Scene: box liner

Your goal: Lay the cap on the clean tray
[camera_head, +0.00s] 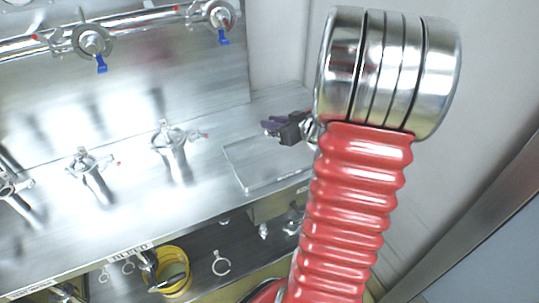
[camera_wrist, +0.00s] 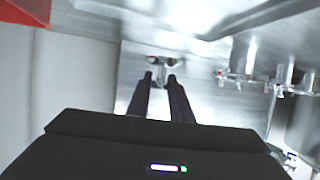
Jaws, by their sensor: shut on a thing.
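The clean tray (camera_head: 262,173) is a shallow, pale rectangular tray lying flat at the right end of the steel bench. It shows behind my fingers in the wrist view (camera_wrist: 130,75). The cap is small and mostly hidden in the head view. Whether it touches the tray cannot be told.
Steel fittings with clamps (camera_head: 172,145) stand on the bench left of the tray. A pipe with blue-handled valves (camera_head: 92,42) runs along the back wall. A yellow bucket (camera_head: 176,270) and a ring clamp (camera_head: 221,263) are on the lower shelf. A wall is close on the right.

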